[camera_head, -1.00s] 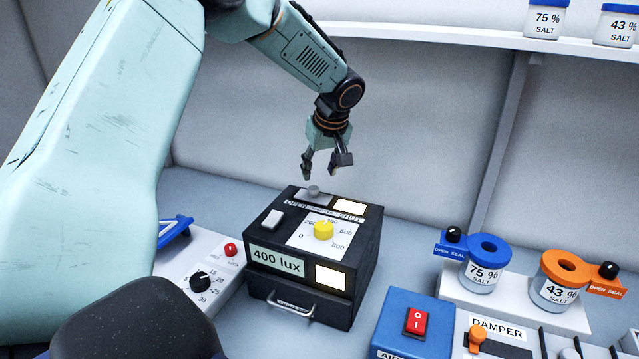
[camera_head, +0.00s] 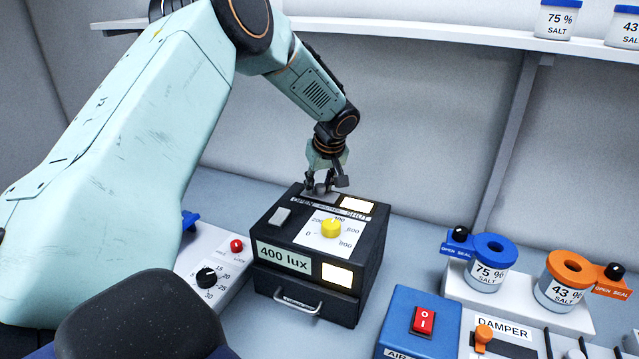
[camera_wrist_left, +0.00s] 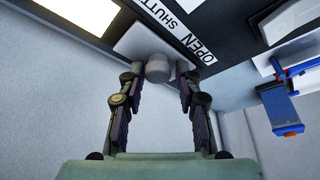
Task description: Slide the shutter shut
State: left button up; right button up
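The black light box (camera_head: 370,255) stands on the bench in the head view. On its top at the back is a grey shutter plate (camera_wrist_left: 128,42) with a round grey knob (camera_wrist_left: 158,69). The knob is at the OPEN end of the label (camera_wrist_left: 190,40), and a lit window (camera_head: 357,205) shows uncovered at the SHUT end. My left gripper (camera_head: 325,186) is down at the knob. In the left wrist view its open fingers (camera_wrist_left: 159,78) stand on either side of the knob, with a small gap seemingly on each side. My right gripper is not in view.
The box top also carries a yellow dial (camera_head: 331,228) and a pale rocker switch (camera_head: 279,216). A white panel with a black knob (camera_head: 207,277) stands left. A blue box with a red switch (camera_head: 423,321) and salt jars (camera_head: 488,265) stand right. The wall is close behind.

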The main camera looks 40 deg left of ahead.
pick_arm(q)
jog(key=shift+w+d, duration=0.2)
jog(key=c, duration=0.4)
jog(key=shift+c, duration=1)
jog(key=shift+a, duration=0.1)
grip_shut()
jog(key=shift+s, duration=0.1)
